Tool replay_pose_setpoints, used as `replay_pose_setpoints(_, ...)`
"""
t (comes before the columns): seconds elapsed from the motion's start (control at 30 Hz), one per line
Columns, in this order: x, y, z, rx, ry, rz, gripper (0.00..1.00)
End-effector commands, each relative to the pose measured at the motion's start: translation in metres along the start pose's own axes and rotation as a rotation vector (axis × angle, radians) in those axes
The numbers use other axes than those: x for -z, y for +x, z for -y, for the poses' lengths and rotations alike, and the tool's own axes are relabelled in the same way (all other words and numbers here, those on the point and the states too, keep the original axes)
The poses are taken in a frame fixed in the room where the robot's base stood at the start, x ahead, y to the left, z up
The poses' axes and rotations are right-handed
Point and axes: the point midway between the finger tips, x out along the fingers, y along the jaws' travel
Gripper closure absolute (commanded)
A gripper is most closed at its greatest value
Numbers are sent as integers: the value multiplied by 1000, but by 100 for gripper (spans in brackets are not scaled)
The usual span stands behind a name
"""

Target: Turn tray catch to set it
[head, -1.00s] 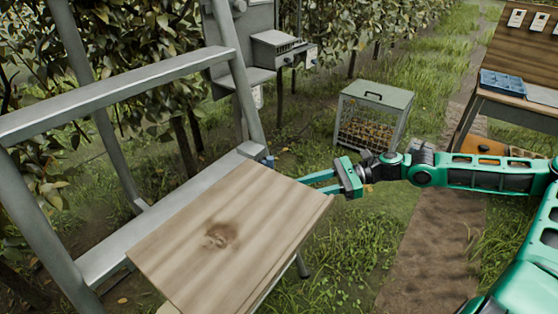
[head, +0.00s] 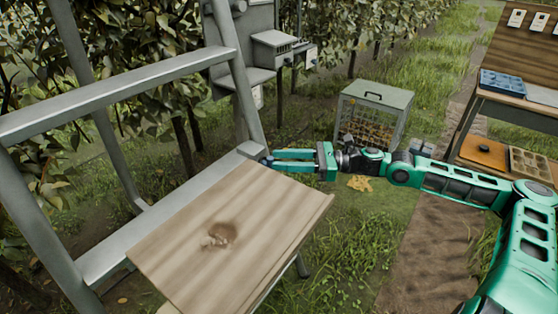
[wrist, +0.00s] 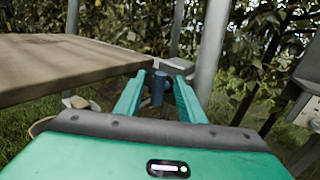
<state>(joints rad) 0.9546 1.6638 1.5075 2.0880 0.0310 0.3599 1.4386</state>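The wooden tray (head: 270,215) juts from the metal ladder frame in the head view. It also fills the left of the wrist view (wrist: 60,65). The tray catch, a small blue knob (wrist: 158,88), is by the tray's far corner beside the ladder leg. In the head view the catch (head: 266,160) is mostly hidden by my fingers. My gripper (head: 278,161) is open and level at that corner. In the wrist view its two green fingers (wrist: 158,98) stand apart on either side of the catch, with visible gaps.
The ladder frame (head: 120,95) rises at the left, with its leg close to my fingertips. A crate with a grey lid (head: 375,95) stands on the grass behind my arm. A workbench (head: 515,105) with a blue tray is at the far right. Grass lies below my arm.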

Motion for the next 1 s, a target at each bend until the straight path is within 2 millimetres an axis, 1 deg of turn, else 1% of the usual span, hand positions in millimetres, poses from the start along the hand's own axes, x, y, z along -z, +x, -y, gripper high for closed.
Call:
replay_pose_setpoints(0.03, 0, 6, 0, -2, 1, 1, 64)
replay_pose_setpoints(0.1, 0, 12, 0, -1, 1, -1, 64)
replay_pose_setpoints(0.2, 1, 17, 0, 0, 0, -1, 64)
replay_pose_setpoints(0.5, 0, 19, 0, 0, 0, -2, 64)
replay_pose_setpoints(0.53, 0, 19, 0, 0, 0, -1, 67)
replay_pose_setpoints(0.57, 0, 19, 0, 0, 0, -2, 74)
replay_pose_setpoints(0.6, 0, 19, 0, 0, 0, -1, 84)
replay_pose_setpoints(0.67, 0, 19, 0, 0, 0, -1, 98)
replay_pose_setpoints(0.7, 0, 19, 0, 0, 0, -1, 100)
replay_pose_setpoints(0.73, 0, 19, 0, 0, 0, -2, 100)
replay_pose_setpoints(0.77, 1, 9, 2, 5, 0, -2, 100)
replay_pose_setpoints(0.8, 1, 14, 1, 1, 0, -2, 100)
replay_pose_setpoints(1.0, 0, 19, 0, 0, -16, -13, 100)
